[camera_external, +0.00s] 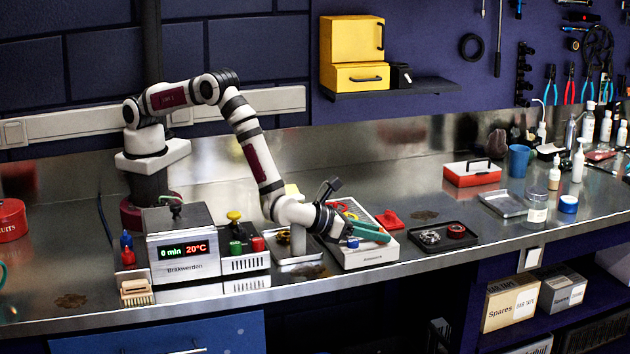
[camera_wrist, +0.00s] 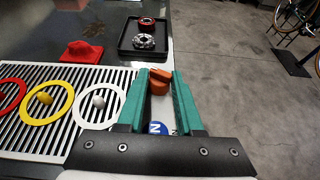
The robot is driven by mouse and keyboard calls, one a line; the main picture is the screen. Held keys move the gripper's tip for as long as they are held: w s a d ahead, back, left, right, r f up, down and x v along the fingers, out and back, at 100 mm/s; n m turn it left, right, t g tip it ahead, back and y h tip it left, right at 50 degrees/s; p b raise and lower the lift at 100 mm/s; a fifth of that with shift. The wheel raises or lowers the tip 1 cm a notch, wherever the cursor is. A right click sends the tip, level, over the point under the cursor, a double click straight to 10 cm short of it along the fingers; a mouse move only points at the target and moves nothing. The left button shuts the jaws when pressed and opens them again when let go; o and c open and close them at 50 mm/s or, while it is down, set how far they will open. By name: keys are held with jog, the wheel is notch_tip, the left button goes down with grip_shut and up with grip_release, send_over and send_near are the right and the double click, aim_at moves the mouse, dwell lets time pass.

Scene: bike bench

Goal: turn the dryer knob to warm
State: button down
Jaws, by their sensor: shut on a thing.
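The dryer (camera_external: 368,257) is a white box with a slatted top; its top (camera_wrist: 62,135) fills the left of the wrist view. My gripper (camera_external: 380,232), with teal fingers, is low over its right front part. In the wrist view my gripper (camera_wrist: 160,76) is shut on an orange knob (camera_wrist: 158,87), which sits between the fingers near their tips. A round blue mark with a white N (camera_wrist: 157,128) shows nearer the wrist, between the fingers. In the external view the fingers hide the knob. The knob's setting cannot be read.
Red, yellow (camera_wrist: 46,103) and white rings lie on the slats. A red item (camera_wrist: 82,53) and a black tray (camera_wrist: 130,38) with round parts are beyond the dryer. A display box (camera_external: 182,250) stands left. The bench's front edge is close to the knob.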

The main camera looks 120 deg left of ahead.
aim_at(361, 244)
jog(key=shift+a+m+t+h, duration=0.1)
jog(key=shift+m+t+h, duration=0.5)
jog(key=shift+m+h, duration=0.15)
jog(key=c, duration=0.6)
grip_release()
jog(key=shift+s, duration=0.1)
jog(key=v, duration=0.3)
jog(key=shift+r, duration=0.15)
notch_tip(361, 244, up, 7)
